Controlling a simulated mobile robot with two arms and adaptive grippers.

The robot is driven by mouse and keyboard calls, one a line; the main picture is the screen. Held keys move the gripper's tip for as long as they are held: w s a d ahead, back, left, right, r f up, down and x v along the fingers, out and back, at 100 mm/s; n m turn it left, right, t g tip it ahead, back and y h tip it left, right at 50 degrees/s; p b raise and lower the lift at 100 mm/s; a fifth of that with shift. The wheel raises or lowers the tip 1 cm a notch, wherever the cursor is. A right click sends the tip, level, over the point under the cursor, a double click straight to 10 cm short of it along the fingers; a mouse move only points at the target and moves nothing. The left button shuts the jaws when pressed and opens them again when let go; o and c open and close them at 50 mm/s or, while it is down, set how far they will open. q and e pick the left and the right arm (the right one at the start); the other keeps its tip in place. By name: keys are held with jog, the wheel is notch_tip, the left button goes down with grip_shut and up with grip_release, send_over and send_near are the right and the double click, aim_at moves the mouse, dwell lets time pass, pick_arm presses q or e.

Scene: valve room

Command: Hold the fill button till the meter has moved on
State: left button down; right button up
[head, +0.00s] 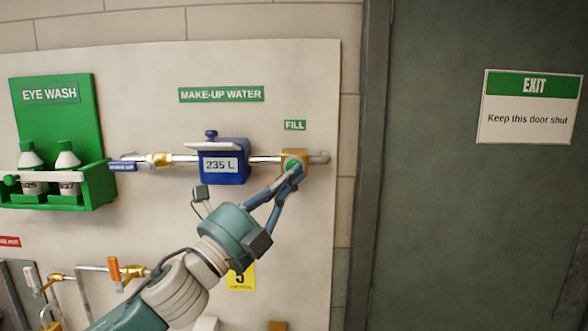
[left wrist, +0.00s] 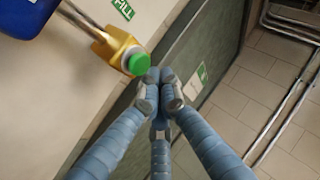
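The fill button is a green round cap (left wrist: 138,63) on a brass block (head: 294,154) under the green FILL sign (head: 295,125). The blue meter (head: 224,163) to its left reads 235 L. My left gripper (head: 293,170) has its fingertips at the button, partly covering it in the head view. In the left wrist view the blue fingers (left wrist: 160,84) are drawn together with nothing between them, their tips right beside the button's edge. I cannot tell whether they touch or press it. My right gripper is not in view.
A green eye wash holder (head: 97,190) with two bottles is at the left of the board. Orange-handled valves and pipes (head: 114,270) are below. A dark door (head: 440,220) with an EXIT sign (head: 530,105) is at the right.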

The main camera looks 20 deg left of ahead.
pick_arm(q)
jog(key=shift+w, duration=0.1)
jog(key=shift+w+a, duration=0.15)
jog(key=shift+w, duration=0.15)
jog(key=shift+w+a, duration=0.15)
jog(key=shift+w, duration=0.35)
dwell(1.0)
dwell(0.8)
jog(key=shift+s+d, duration=0.2)
jog(key=shift+s, duration=0.7)
jog(key=shift+s+d, duration=0.1)
jog(key=shift+s+d, duration=0.2)
jog(key=shift+s, duration=0.55)
jog(key=shift+s+d, duration=0.25)
jog(key=shift+s, duration=0.55)
jog(key=shift+s+d, duration=0.2)
jog(key=shift+s, duration=0.55)
